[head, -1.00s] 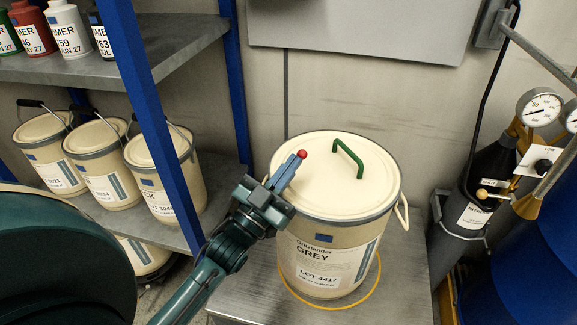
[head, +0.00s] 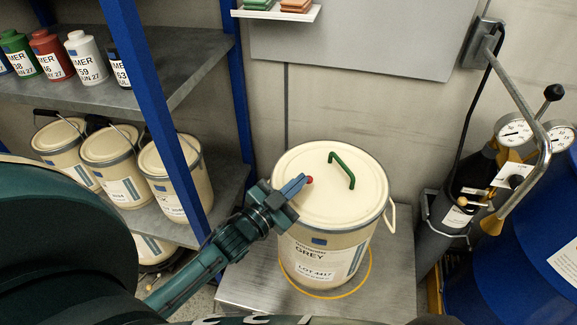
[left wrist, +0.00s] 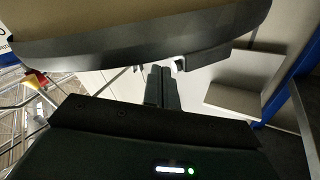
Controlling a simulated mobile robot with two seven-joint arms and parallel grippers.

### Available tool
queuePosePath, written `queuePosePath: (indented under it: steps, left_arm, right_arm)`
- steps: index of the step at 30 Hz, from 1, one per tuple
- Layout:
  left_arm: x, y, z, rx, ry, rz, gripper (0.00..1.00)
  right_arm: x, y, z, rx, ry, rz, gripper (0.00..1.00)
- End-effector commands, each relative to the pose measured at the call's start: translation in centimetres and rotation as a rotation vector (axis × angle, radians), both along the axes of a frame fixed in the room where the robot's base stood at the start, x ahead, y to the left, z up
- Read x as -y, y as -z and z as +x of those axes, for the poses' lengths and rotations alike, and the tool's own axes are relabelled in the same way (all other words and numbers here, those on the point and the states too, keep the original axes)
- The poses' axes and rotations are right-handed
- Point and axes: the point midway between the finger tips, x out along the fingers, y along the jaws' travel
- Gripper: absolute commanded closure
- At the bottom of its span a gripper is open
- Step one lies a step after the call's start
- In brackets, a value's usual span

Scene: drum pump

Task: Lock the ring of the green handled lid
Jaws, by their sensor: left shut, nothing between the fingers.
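The cream drum (head: 318,262) stands upright, with its cream lid (head: 325,205) on top. The lid's green handle (head: 345,170) stands up. A grey ring (head: 362,222) runs round the lid's rim. A blue lever with a red knob (head: 309,180) shows at the rim's left side, its knob over the lid in the head view. My left gripper (head: 281,204) is shut and empty beside the lever; I cannot tell whether they touch. In the left wrist view its fingers (left wrist: 162,86) are together below a dark curved edge. My right gripper is not in view.
The drum stands on a grey platform (head: 385,285) with a yellow hoop round its base. Shelves with a blue post (head: 165,130) hold bottles and several pails at the left. A gas cylinder with gauges (head: 515,133) and a blue barrel (head: 520,255) stand at the right.

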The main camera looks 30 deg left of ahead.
Motion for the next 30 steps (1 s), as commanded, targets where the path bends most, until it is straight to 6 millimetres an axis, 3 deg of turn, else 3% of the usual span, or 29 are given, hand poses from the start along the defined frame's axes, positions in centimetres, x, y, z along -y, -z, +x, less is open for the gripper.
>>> queuePosePath:
  steps: [1, 12, 30]
  left_arm:
    - [0.1, -0.5, 0.1, -0.026, 0.001, 0.021, 1.00]
    - [0.4, 0.9, 0.6, -0.066, 0.000, 0.047, 1.00]
    - [0.5, 0.9, 0.6, -0.064, 0.000, 0.046, 1.00]
  right_arm:
    - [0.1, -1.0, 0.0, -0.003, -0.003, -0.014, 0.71]
    - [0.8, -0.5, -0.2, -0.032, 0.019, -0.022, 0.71]
    - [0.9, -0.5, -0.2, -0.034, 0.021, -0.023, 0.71]
